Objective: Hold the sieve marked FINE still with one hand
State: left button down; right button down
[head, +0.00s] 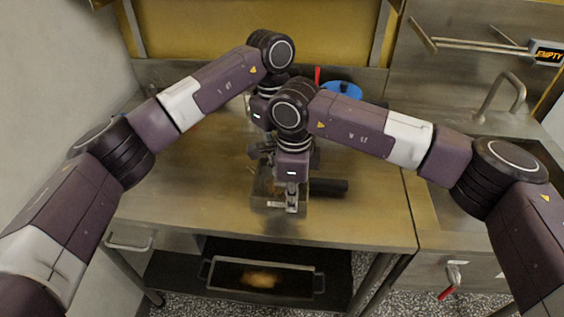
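I cannot make out a sieve marked FINE, and no such lettering is readable. A dark handle (328,186) sticks out to the right beside my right gripper (292,202), low over the middle of the steel table. A squarish, see-through or metal-looking object (264,190) shows just left of that gripper; its shape is mostly covered. My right gripper points down at these things, and whether its fingers are closed on anything is unclear. My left gripper (261,150) is just behind it, largely hidden by my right arm.
The steel table (180,200) is bare at left and front right. A blue round object (342,89) and a red one (317,74) stand at the back. A tray (262,275) sits on the lower shelf. A sign reading EMPTY (547,53) is at upper right, above a sink.

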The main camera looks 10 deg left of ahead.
pick_arm(q)
jog(key=shift+s+a+r, duration=0.1)
jog(key=shift+a+r, duration=0.05)
jog(key=shift+a, duration=1.4)
jog(key=shift+d, duration=2.05)
jog(key=shift+a, duration=2.1)
jog(key=shift+s+d+f, duration=0.1)
jog(key=shift+d+f, duration=0.1)
jog(key=shift+d, duration=0.9)
jog(key=shift+s+d+f, duration=0.1)
jog(key=shift+d+f, duration=0.05)
jog(key=shift+d, duration=0.9)
jog(key=shift+w+a+r, duration=0.1)
jog(key=shift+a, duration=1.05)
jog(key=shift+w+a, duration=0.1)
jog(key=shift+a, duration=1)
jog(key=shift+r, duration=0.1)
notch_tip(320, 180, up, 6)
jog(key=shift+d+r, duration=0.1)
